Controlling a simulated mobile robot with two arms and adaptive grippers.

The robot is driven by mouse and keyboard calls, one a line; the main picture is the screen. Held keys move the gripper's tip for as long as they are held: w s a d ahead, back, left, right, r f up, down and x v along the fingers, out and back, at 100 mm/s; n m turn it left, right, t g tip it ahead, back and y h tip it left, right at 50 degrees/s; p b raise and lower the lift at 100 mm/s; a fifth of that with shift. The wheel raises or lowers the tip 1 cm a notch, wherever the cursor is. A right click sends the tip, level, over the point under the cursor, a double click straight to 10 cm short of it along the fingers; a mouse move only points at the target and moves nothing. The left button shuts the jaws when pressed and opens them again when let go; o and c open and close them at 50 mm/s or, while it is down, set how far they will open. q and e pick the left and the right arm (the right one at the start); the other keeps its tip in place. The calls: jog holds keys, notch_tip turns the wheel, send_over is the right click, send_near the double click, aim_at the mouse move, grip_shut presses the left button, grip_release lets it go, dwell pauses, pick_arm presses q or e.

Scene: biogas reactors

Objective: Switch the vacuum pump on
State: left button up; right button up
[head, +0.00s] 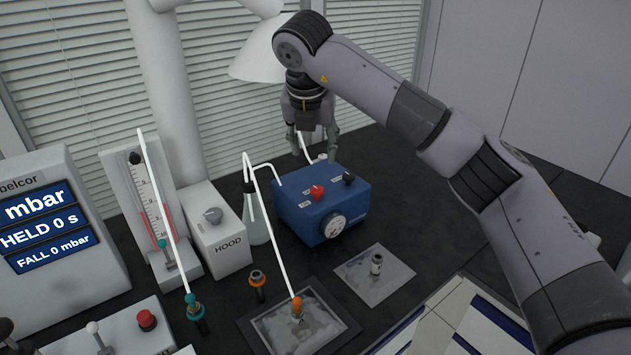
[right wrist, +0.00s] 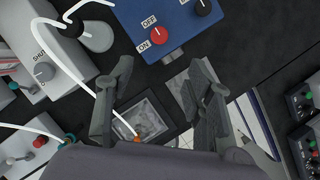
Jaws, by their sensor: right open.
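The vacuum pump (head: 350,196) is a blue box on the dark bench, with a red knob (head: 317,192), a black knob (head: 349,177) and a round gauge (head: 335,226). The right wrist view shows the red knob (right wrist: 158,35) between ON and OFF labels; I cannot tell which way it points. My right gripper (head: 315,152) hangs fingers-down above and behind the pump, apart from both knobs. In the right wrist view its fingers (right wrist: 161,72) are spread and empty. My left gripper is not in view.
A white tube runs from the pump to a flask (head: 257,228) at its left. The HOOD box (head: 218,238), a flow meter (head: 150,205) and a mbar display (head: 48,225) stand further left. A white lamp-like hood hangs behind.

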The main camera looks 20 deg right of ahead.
jog(key=p, duration=0.1)
send_near(317, 189)
jog(key=p+x, duration=0.1)
jog(key=x, duration=0.7)
jog(key=shift+p, duration=0.3)
jog(key=shift+f, duration=0.1)
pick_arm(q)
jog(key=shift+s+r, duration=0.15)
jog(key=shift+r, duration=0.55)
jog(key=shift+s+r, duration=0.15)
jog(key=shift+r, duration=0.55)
pick_arm(e)
grip_shut()
